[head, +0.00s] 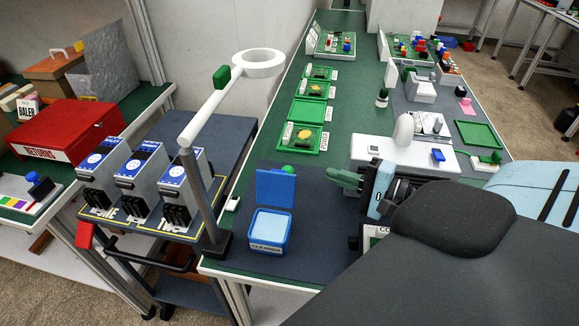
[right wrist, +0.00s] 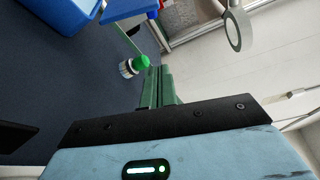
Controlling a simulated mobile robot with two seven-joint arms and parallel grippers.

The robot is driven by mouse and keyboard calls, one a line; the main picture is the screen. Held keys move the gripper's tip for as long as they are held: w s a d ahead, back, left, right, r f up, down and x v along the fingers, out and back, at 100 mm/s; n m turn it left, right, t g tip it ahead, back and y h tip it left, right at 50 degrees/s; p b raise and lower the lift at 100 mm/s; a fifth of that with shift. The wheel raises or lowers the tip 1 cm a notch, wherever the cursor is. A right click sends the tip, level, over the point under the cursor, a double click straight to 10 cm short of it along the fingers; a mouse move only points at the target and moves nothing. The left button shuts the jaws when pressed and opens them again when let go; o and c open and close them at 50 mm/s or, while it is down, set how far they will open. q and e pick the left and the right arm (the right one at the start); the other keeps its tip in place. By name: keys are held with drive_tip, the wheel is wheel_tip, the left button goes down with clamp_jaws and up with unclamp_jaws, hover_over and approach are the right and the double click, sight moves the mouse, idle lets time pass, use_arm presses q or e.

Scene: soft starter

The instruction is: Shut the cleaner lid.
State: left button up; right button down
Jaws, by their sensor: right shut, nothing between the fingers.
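The cleaner box (head: 268,240) is a small blue box with a pale blue inside and a front label, standing on a dark mat. Its blue lid (head: 275,188) is open and stands up at the back of the box. In the right wrist view the box (right wrist: 62,14) is at the top left corner, with the lid (right wrist: 128,9) beside it. My right gripper (head: 335,179) has green fingers, which are shut and empty, to the right of the lid and apart from it. The fingers also show in the right wrist view (right wrist: 158,72). My left gripper is not in view.
A green-capped bottle (right wrist: 133,66) stands close behind the lid, its green top (head: 287,169) showing over it. A grey post with a white ring (head: 258,60) rises left of the box. A white machine (head: 405,150) stands beyond my gripper. The mat around the box is mostly clear.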

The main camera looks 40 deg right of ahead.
sight(277, 187)
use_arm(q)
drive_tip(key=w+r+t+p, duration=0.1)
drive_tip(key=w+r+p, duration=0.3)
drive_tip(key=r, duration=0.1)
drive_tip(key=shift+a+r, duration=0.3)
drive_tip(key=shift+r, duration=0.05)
use_arm(e)
drive_tip(key=w+a, duration=0.6)
drive_tip(key=shift+w+a, duration=0.35)
drive_tip(key=shift+r, duration=0.1)
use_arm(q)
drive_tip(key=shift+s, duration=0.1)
